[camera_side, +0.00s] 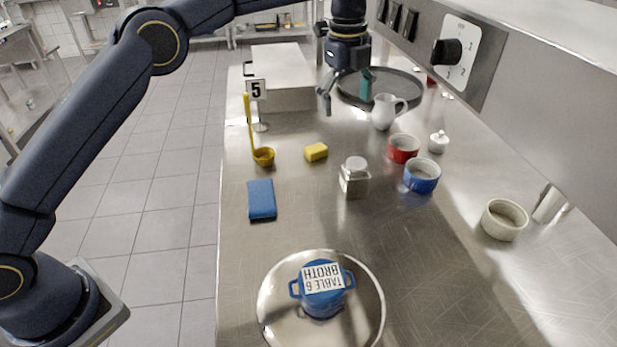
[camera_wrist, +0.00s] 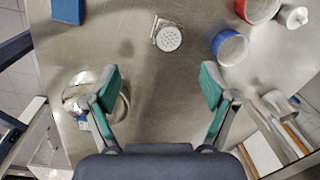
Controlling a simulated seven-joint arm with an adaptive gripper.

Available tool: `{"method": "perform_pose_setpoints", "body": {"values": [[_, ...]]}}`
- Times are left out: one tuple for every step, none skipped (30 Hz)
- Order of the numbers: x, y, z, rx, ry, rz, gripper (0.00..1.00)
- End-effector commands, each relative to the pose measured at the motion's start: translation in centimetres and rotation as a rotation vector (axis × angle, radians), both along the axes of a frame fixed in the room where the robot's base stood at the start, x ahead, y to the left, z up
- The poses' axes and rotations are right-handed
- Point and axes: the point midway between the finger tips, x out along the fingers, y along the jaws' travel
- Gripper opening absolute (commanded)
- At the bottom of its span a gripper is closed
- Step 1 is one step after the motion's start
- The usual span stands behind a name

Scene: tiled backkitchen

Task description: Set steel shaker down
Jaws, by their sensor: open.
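The steel shaker (camera_side: 355,181), a squarish metal body with a pale round top, stands upright on the steel counter. In the wrist view its perforated top (camera_wrist: 169,39) shows beyond my fingertips, roughly centred between them. My gripper (camera_side: 346,91) is open and empty, raised above the counter toward the far end, apart from the shaker. Its green-padded fingers are spread wide in the wrist view (camera_wrist: 162,86). Nothing is between them.
A blue bowl (camera_side: 422,177), red bowl (camera_side: 403,149) and white jug (camera_side: 383,113) stand right of and behind the shaker. A yellow sponge (camera_side: 316,152), ladle (camera_side: 263,156) and blue cloth (camera_side: 262,200) lie left. A blue pot (camera_side: 322,297) sits in front on a round tray (camera_side: 275,319).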

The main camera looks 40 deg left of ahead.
Motion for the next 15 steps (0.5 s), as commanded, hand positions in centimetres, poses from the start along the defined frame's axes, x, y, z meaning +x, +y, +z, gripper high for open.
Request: {"method": "perform_pose_setpoints", "body": {"values": [[-1.5, 1.5, 2.9, -0.011, -0.033, 0.115, 0.85], [-2.4, 2.3, 4.2, -0.020, -0.049, 0.190, 0.85], [-3.7, 3.4, 5.7, -0.035, -0.072, 0.291, 0.85], [-4.9, 4.3, 6.7, -0.047, -0.087, 0.369, 0.85], [-6.1, 5.2, 7.6, -0.062, -0.103, 0.446, 0.85], [-7.8, 6.3, 8.7, -0.082, -0.124, 0.550, 0.85], [-9.2, 7.2, 9.4, -0.098, -0.140, 0.629, 0.85], [-10.7, 8.0, 9.9, -0.116, -0.154, 0.707, 0.85], [-12.7, 9.1, 10.4, -0.143, -0.171, 0.813, 0.85], [-14.3, 10.0, 10.6, -0.165, -0.185, 0.893, 0.85], [-15.9, 10.8, 10.7, -0.187, -0.196, 0.972, 0.85], [-18.2, 11.8, 10.6, -0.220, -0.212, 1.080, 0.85], [-19.8, 12.5, 10.5, -0.245, -0.222, 1.159, 0.85], [-21.5, 13.1, 10.1, -0.272, -0.231, 1.239, 0.85], [-23.7, 14.0, 9.5, -0.310, -0.241, 1.343, 0.85]]}}
